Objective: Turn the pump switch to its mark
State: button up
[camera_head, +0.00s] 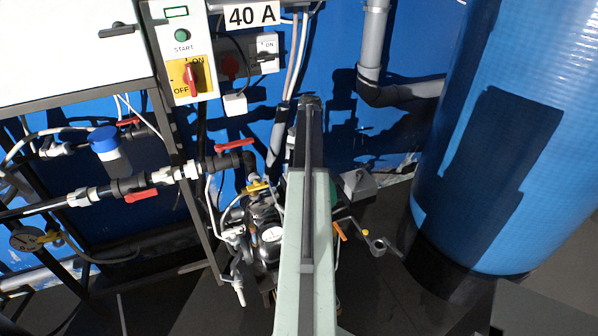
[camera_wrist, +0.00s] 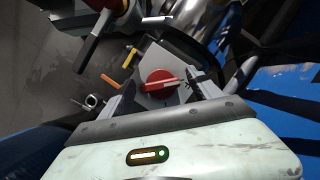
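The pump switch shows in the wrist view as a round red knob (camera_wrist: 157,84) with a pale pointer line, on a grey box. The line points right, toward small dark marks on the box. My gripper (camera_wrist: 160,94) has its two fingers apart, one on each side of the knob, with gaps visible between knob and fingers. I cannot tell how deep the fingertips reach. In the head view my arm hides the gripper, and a grey box (camera_head: 358,185) stands just right of the arm, low by the wall; its knob is not clear there.
Orange levers (camera_wrist: 126,57) and a dark pipe with a red part (camera_wrist: 98,45) are close by in the wrist view. In the head view, a red ON/OFF switch (camera_head: 191,79), a pump gauge (camera_head: 272,234) and valves stand left; a large blue tank (camera_head: 520,130) stands right.

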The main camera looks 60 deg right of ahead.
jog(key=p+v, duration=0.7)
jog(key=shift+r, duration=0.35)
jog(key=shift+d, duration=0.15)
